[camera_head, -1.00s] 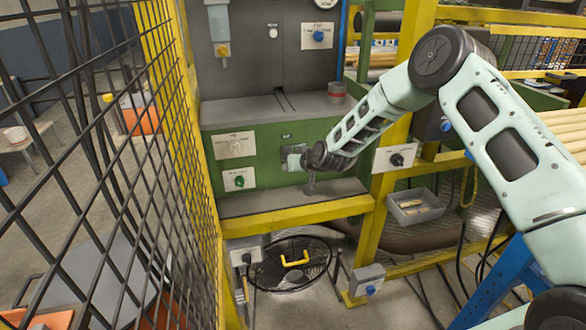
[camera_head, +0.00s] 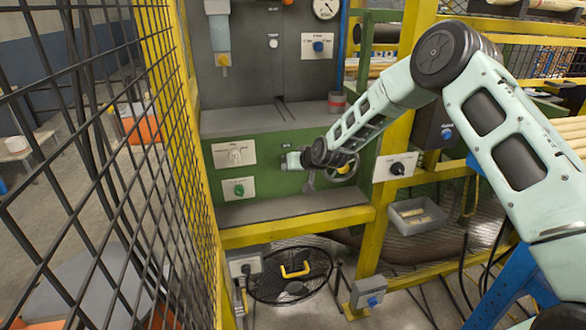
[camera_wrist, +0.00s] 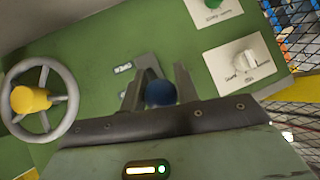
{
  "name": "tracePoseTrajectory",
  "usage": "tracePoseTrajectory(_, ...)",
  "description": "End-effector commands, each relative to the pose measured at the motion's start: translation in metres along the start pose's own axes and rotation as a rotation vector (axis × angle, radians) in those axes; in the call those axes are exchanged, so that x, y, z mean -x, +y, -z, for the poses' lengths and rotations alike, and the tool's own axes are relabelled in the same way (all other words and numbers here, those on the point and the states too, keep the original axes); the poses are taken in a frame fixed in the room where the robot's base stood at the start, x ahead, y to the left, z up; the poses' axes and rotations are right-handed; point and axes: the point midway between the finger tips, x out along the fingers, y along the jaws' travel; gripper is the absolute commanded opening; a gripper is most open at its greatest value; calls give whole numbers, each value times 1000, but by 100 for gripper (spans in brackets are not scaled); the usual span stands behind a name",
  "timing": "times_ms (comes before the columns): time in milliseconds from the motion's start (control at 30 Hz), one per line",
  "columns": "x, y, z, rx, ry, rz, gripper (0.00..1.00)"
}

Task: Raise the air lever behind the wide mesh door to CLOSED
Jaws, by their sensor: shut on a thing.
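The air lever shows in the wrist view as a dark blue ball knob (camera_wrist: 160,93) between my two fingers, in front of the green panel (camera_wrist: 85,70). My gripper (camera_wrist: 158,90) is shut on that knob. In the head view my gripper (camera_head: 291,161) is at the green panel (camera_head: 265,150), just below a small dark label; it and my wrist hide most of the lever.
A handwheel with a yellow hub (camera_wrist: 33,99) is close beside the lever; in the head view the wheel (camera_head: 342,168) is partly behind my wrist. White plates with a white knob (camera_head: 235,155) and a green knob (camera_head: 238,189) are to the left. A yellow beam (camera_head: 295,226) runs below.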

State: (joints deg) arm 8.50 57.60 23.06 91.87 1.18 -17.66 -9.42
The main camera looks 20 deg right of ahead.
Motion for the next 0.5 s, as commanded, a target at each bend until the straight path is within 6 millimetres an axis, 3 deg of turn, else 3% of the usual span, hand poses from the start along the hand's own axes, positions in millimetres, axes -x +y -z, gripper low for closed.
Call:
tracePoseTrajectory(33, 2, -4, 14, 10, 30, 4, 0)
tracePoseTrajectory(467, 2, -5, 14, 11, 30, 5, 0)
tracePoseTrajectory(500, 2, -5, 14, 11, 30, 5, 42)
